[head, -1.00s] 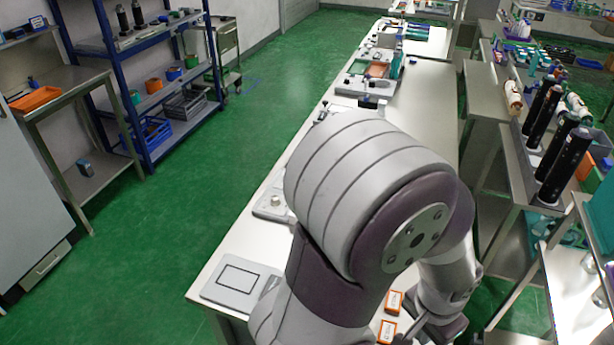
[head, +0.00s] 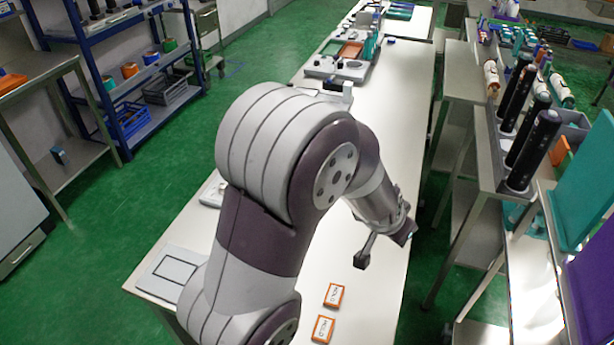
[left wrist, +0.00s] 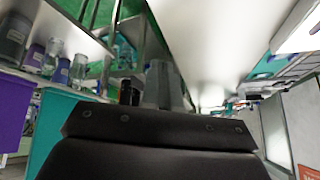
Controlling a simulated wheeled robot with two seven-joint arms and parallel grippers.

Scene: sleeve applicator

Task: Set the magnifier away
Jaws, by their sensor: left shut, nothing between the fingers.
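I cannot make out a magnifier for certain in either view. My left arm crosses the middle of the head view. Its gripper (head: 406,233) is over the right side of the white table, beyond two orange-edged boxes. In the left wrist view the grey fingers (left wrist: 163,85) are together with nothing seen between them. A dark block (head: 361,260) on a short rod shows beside the wrist; I cannot tell what it is. A grey board with a black outlined rectangle (head: 172,271) lies at the table's near left corner and looks bare. My right gripper is out of view.
The orange-edged boxes (head: 334,295) lie near the table's front. Trays and small items (head: 340,66) stand toward its far end. A side bench with tall black cylinders (head: 529,150) and a teal panel (head: 585,185) is at right. My arm hides part of the table.

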